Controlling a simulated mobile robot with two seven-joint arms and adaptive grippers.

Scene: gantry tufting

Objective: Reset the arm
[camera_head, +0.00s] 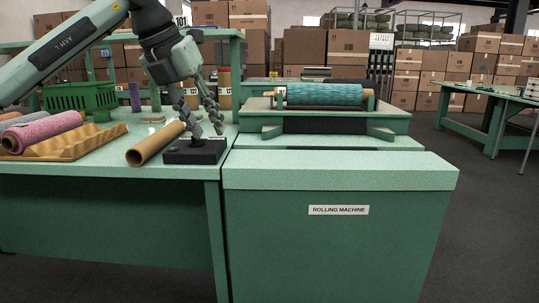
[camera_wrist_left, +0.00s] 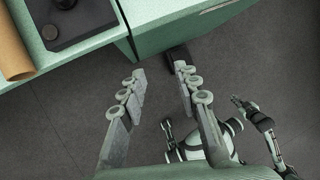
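My left gripper (camera_head: 208,133) comes in from the upper left in the head view, its fingers pointing down just above and beside a black box (camera_head: 196,151) with a round knob on the table. In the left wrist view the fingers of this gripper (camera_wrist_left: 158,72) stand apart with only grey floor between them, so it is open and empty. The black box (camera_wrist_left: 75,20) shows at the upper left there. Parts of my own body show at the lower right of the left wrist view. A small dark arm end there may be my right gripper; its state is unclear.
A cardboard tube (camera_head: 155,143) lies left of the black box. A wavy tan tray (camera_head: 75,144) with yarn rolls (camera_head: 47,132) and a green basket (camera_head: 80,97) stand farther left. The rolling machine (camera_head: 340,172) holds a teal roll (camera_head: 325,95). Stacked cartons fill the back.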

